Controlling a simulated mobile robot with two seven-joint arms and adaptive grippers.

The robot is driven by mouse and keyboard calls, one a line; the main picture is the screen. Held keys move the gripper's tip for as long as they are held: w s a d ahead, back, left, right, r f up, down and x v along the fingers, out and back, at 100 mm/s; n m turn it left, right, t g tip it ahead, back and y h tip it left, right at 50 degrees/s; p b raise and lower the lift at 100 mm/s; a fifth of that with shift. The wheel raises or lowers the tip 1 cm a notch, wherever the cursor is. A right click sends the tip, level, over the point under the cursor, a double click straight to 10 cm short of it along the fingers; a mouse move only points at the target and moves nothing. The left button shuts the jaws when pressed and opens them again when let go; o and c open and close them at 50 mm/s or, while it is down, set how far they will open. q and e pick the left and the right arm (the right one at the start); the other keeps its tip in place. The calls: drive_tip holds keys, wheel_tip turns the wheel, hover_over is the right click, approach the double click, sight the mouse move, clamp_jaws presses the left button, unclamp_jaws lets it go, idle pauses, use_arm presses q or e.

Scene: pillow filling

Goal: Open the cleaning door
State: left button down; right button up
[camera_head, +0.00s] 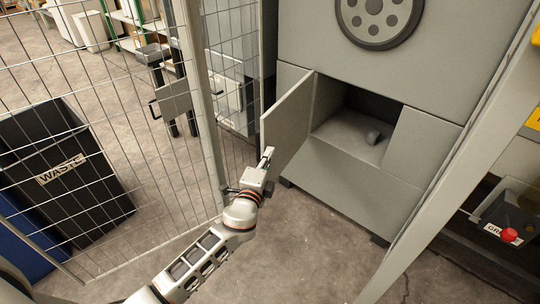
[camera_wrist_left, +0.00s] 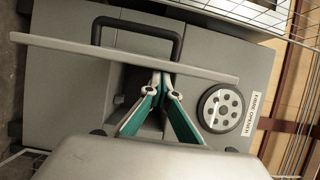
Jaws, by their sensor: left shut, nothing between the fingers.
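The cleaning door (camera_head: 287,122) is a grey panel on the grey machine (camera_head: 350,175). It stands swung outward, hinged at the left of the opening. Behind it the compartment (camera_head: 345,130) is exposed, with a small rounded grey lump (camera_head: 373,137) inside. My left gripper (camera_head: 268,154) is shut and empty, close to the door's lower free edge. In the left wrist view the closed fingertips (camera_wrist_left: 161,78) are at or very near the door (camera_wrist_left: 80,46), seen edge-on. A black handle (camera_wrist_left: 178,36) projects from its far side. Whether they touch is unclear. My right gripper is out of view.
A wire mesh fence (camera_head: 120,140) with a post (camera_head: 200,110) stands left of the door, with a black waste bin (camera_head: 65,160) behind it. A slanted grey post (camera_head: 455,150) stands at right. The floor before the machine (camera_head: 310,240) is clear.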

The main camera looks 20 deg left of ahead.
use_arm(q)
drive_tip(key=shift+a, duration=0.1)
drive_tip(key=w+a+m+h, duration=0.1)
drive_tip(key=w+a+h, duration=0.1)
drive_tip(key=a, duration=0.8)
drive_tip(key=shift+m+h+b, duration=0.3)
drive_tip(key=shift+b, duration=0.15)
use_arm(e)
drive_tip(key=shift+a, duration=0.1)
use_arm(q)
drive_tip(key=shift+d, duration=0.1)
